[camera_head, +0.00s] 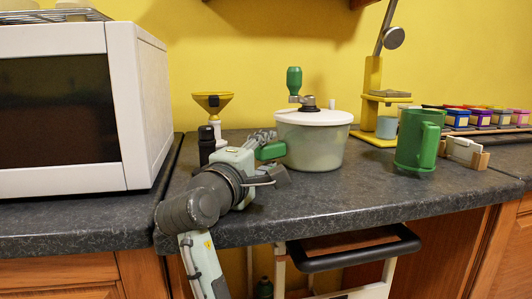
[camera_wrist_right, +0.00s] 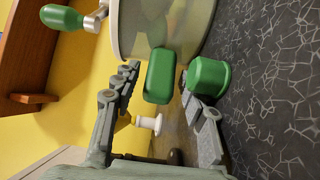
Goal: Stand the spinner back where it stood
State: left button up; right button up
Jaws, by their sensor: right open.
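The spinner (camera_head: 312,150) is a pale translucent bowl with a white lid, a green crank knob (camera_head: 294,80) and a green side handle (camera_head: 271,151). It stands upright on the dark counter. Its bowl (camera_wrist_right: 150,28) and side handle (camera_wrist_right: 160,76) also show in the right wrist view. My right gripper (camera_head: 273,157) is at the spinner's left side. Its open fingers (camera_wrist_right: 160,84) lie to either side of the handle, which appears between or just beyond their tips. Contact cannot be told. My left gripper is not in view.
A white microwave (camera_head: 146,105) stands at left. A yellow funnel stand (camera_head: 212,100) and dark bottle (camera_head: 206,146) are behind my arm. At right are a green mug (camera_head: 418,140), a yellow press (camera_head: 371,100), a small holder (camera_head: 464,152) and several coloured boxes (camera_head: 480,117). Front counter is clear.

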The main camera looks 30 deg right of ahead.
jog(key=shift+a+f, duration=0.1)
jog(key=shift+f, duration=0.1)
jog(key=shift+v, duration=3.95)
jog(key=shift+f, duration=0.1)
jog(key=shift+s+a, duration=0.35)
jog(key=shift+a, duration=0.05)
jog(key=v, duration=0.7)
